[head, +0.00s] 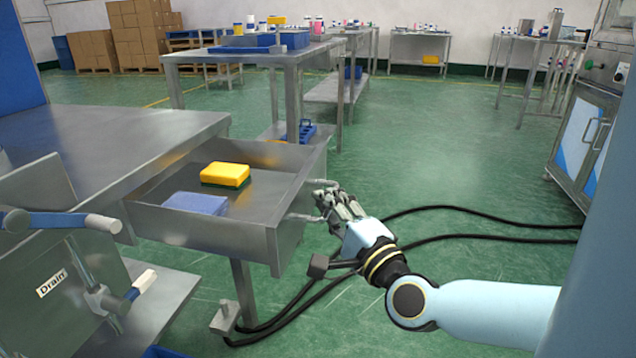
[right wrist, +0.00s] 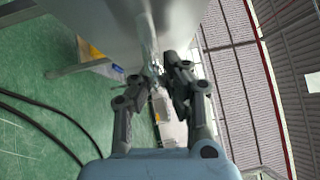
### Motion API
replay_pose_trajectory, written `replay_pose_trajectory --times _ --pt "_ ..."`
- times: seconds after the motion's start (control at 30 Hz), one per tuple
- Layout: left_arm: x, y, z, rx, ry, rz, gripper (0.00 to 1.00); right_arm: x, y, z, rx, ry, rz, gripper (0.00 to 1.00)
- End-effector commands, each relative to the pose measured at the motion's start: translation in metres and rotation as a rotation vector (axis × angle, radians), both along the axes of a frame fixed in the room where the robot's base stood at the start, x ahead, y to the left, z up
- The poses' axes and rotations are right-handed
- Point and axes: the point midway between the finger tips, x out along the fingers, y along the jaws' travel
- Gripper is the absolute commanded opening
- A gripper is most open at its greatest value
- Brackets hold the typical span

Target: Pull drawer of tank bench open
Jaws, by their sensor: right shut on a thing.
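The drawer (head: 282,240) of the steel tank bench (head: 110,125) stands pulled out, its inside in plain view. A yellow and green sponge (head: 226,174) and a blue-grey cloth or pad (head: 195,203) lie in it. My right gripper (head: 318,202) is at the drawer's right-hand front face, where a thin metal handle sticks out. Its fingers are shut on the handle; they hide most of it. The right wrist view shows the fingers (right wrist: 160,82) closed around it against the grey drawer front. My left gripper does not show.
A valve with a blue lever (head: 60,222) and a panel marked Drain stand at the left. Black hoses (head: 440,208) lie on the green floor. Steel tables (head: 250,58) stand behind. The floor right of the drawer is mostly clear.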

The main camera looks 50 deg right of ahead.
Motion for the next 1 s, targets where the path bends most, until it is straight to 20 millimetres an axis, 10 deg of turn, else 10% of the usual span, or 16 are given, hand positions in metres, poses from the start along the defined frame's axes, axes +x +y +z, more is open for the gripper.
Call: replay_pose_trajectory --times 0.3,0.5,1.0 --pt "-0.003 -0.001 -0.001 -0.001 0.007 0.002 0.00 -0.003 0.000 -0.008 0.008 0.016 0.000 0.00" --pt "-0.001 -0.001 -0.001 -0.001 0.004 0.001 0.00 -0.002 0.000 -0.006 0.006 0.013 0.001 0.34" --pt "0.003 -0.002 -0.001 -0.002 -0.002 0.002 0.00 -0.029 0.012 -0.008 0.004 0.010 -0.001 0.34"
